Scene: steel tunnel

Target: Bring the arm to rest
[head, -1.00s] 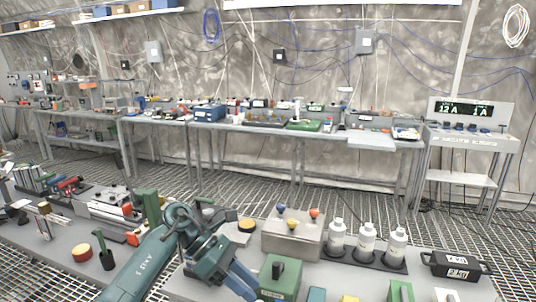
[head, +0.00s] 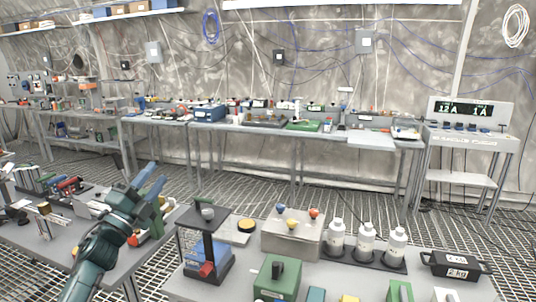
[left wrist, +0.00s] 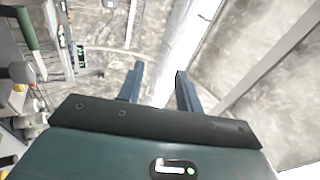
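My left arm comes in from the lower left in the head view. Its gripper (head: 153,180) is raised and points up and away, above the left bench. In the left wrist view the two blue-grey fingers (left wrist: 159,74) stand apart with nothing between them, so it is open and empty. Beyond the fingers that view shows the grey wall and a pale bright strip. My right gripper is in neither view.
A dark frame device with a red knob (head: 206,268) stands on the near bench. Beside it are a box with coloured knobs (head: 292,242), white bottles (head: 367,243) and a black 2 kg weight (head: 455,265). A grating floor (head: 330,200) separates the benches.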

